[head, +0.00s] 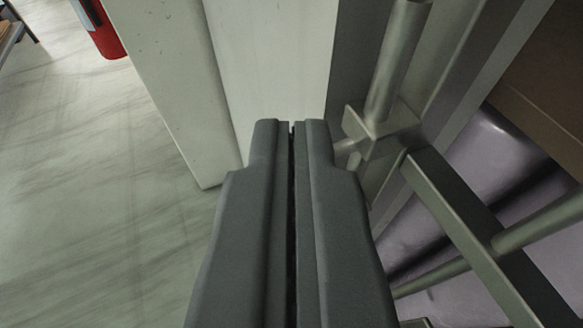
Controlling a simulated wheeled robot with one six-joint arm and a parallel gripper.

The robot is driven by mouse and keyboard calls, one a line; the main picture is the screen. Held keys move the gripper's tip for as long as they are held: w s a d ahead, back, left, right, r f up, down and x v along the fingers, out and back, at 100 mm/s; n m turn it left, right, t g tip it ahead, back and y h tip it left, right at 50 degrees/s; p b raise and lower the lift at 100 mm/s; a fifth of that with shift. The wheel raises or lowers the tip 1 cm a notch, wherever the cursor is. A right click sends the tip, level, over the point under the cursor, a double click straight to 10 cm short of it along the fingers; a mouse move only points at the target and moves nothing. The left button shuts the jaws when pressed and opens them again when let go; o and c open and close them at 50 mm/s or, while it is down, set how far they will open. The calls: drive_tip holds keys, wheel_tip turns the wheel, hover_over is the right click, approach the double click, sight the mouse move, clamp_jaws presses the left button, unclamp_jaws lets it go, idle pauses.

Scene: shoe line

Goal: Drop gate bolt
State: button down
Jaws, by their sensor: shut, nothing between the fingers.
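My gripper (291,128) is shut and empty, with its two dark grey fingers pressed together in the middle of the view. A metal bolt rod (397,55) runs down from the top edge, just right of the fingertips. Its lower part passes into a square bracket (382,133) on a metal gate frame (437,85). A short handle stub (345,147) juts left from the bracket towards the right finger. I cannot tell whether the finger touches it. The bolt's lower end is hidden behind my gripper.
A pale post (170,80) and panel (270,60) stand just beyond the fingertips. Gate bars (480,230) cross the lower right, with purple-grey rounded shapes (495,150) and a brown box (540,90) behind. Open floor (90,190) lies left; a red object (107,38) stands far left.

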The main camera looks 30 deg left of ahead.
drive_tip(key=shift+w+a+f, duration=0.15)
drive_tip(key=shift+w+f, duration=0.2)
drive_tip(key=shift+f, duration=0.4)
drive_tip(key=shift+w+a+f, duration=0.15)
drive_tip(key=shift+w+f, duration=0.15)
drive_tip(key=shift+f, duration=0.45)
drive_tip(key=shift+f, duration=2.5)
drive_tip(key=r+v, duration=0.3)
drive_tip(key=v, duration=1)
drive_tip(key=shift+w+a, duration=0.25)
drive_tip(key=shift+w, duration=0.05)
drive_tip(key=shift+d, duration=0.1)
